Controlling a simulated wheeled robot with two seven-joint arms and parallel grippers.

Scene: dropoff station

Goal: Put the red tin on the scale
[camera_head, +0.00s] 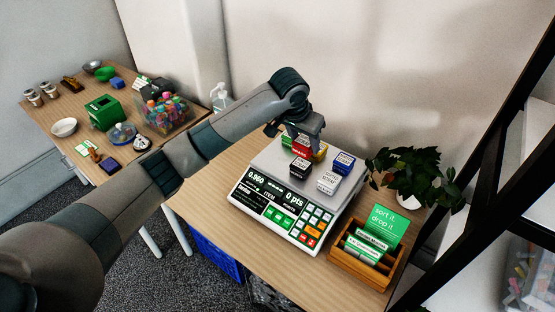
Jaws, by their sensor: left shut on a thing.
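The scale (262,193) stands on the near table, its grey plate and keypad facing me. My left gripper (303,141) reaches over the back of the plate and is shut on the red tin (302,149). The red tin is at or just above the plate; I cannot tell whether it touches. Several other tins are on the plate around it: a green one (287,140), a black one (300,167), a white one (328,181) and a blue one (344,162). A yellow one beside the red tin is partly hidden. My right gripper is out of view.
A wooden card box (366,267) with a green sign (384,229) and a plant (415,178) stand right of the scale. A clear bin of colourful items (166,112) and a green box (104,112) are on the far table. A dark shelf frame rises at right.

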